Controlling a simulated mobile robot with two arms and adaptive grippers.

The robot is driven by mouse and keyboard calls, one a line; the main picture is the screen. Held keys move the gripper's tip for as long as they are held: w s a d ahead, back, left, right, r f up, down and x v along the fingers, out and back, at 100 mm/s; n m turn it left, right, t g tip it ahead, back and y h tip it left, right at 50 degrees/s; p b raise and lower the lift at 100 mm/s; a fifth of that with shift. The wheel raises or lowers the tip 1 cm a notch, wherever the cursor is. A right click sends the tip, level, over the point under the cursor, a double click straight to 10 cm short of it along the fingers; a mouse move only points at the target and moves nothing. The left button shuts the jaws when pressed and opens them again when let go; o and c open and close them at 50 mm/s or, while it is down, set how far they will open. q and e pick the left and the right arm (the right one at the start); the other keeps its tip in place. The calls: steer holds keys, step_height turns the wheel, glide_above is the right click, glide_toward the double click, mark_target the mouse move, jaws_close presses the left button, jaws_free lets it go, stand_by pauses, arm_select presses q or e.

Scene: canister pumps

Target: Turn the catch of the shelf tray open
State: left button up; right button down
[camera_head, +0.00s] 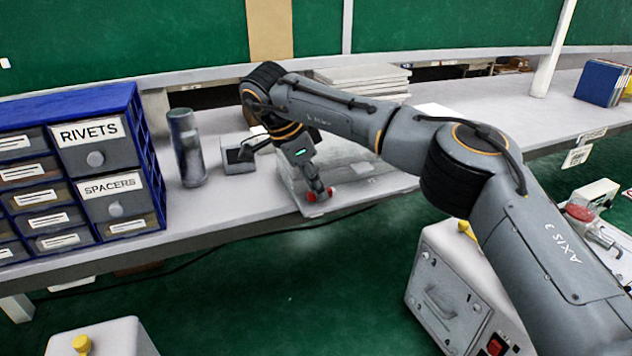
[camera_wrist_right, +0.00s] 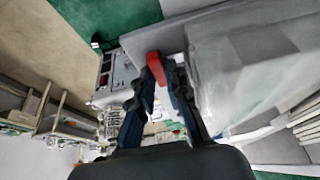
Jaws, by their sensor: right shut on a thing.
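The shelf tray (camera_head: 365,170) is a clear, greyish tray on the white shelf, in the middle of the head view. Its red catch (camera_head: 322,196) is at the front left corner. The catch also shows in the right wrist view (camera_wrist_right: 155,66), between the fingertips, with the tray's translucent body (camera_wrist_right: 255,80) to the right. My right gripper (camera_head: 315,188) points down at the tray's front edge and is shut on the red catch. The fingers partly cover the catch, so its exact angle is hard to tell. My left gripper is not in view.
A blue drawer cabinet (camera_head: 148,165) and a grey cylinder (camera_head: 187,150) stand left on the shelf. A small dark-topped box (camera_head: 238,160) is close to my right wrist. White stacked panels (camera_head: 360,76) lie behind. A white machine (camera_head: 450,275) stands below my right arm.

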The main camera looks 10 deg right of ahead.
steer(key=shift+r, duration=0.1)
stand_by(0.3)
steer(key=c, duration=1.3)
jaws_free()
steer(key=shift+s, duration=0.15)
